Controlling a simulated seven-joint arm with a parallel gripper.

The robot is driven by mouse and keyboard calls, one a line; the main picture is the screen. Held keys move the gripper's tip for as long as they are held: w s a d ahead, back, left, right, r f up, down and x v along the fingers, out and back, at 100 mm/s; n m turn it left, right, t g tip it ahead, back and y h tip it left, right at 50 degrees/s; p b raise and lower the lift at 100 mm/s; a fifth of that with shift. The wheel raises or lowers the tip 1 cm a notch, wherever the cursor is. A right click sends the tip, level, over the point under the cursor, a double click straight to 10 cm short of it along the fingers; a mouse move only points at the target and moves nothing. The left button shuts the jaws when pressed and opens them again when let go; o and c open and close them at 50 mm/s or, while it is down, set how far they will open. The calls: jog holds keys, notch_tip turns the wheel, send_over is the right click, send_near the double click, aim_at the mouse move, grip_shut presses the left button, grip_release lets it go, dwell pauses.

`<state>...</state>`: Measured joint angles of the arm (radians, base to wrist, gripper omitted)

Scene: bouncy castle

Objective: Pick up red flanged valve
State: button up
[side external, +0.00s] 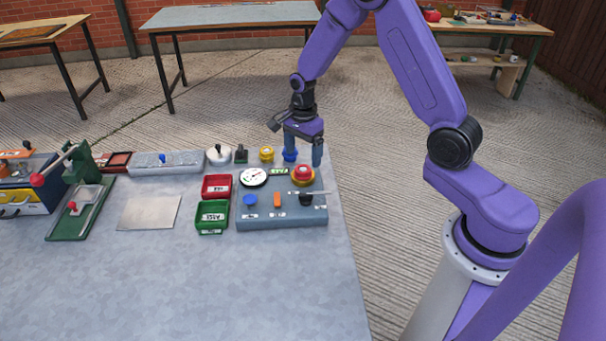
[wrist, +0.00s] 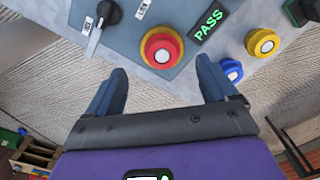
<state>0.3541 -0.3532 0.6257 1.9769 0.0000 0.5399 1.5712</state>
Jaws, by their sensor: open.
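The red flanged valve (side external: 303,173) is a round red piece over a yellow rim, at the back right of the grey-blue control panel (side external: 250,222). In the wrist view the red flanged valve (wrist: 163,47) shows a pale centre and lies just beyond the gap between my fingertips. My gripper (side external: 304,152) is open and empty, pointing down above the table's far right part, behind the valve in the side view. In the wrist view my gripper (wrist: 162,72) has its two fingers spread wide, apart from the valve.
A blue valve (side external: 290,155) and a yellow valve (side external: 267,153) stand close behind the panel. A PASS display (wrist: 208,25), a gauge (side external: 253,177) and a black knob with a lever (side external: 306,199) are near the valve. The table's front is clear.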

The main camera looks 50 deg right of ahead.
aim_at(303, 168)
jog(key=shift+w+d+f, duration=0.15)
jog(key=shift+f, duration=2.55)
jog(key=c, duration=1.1)
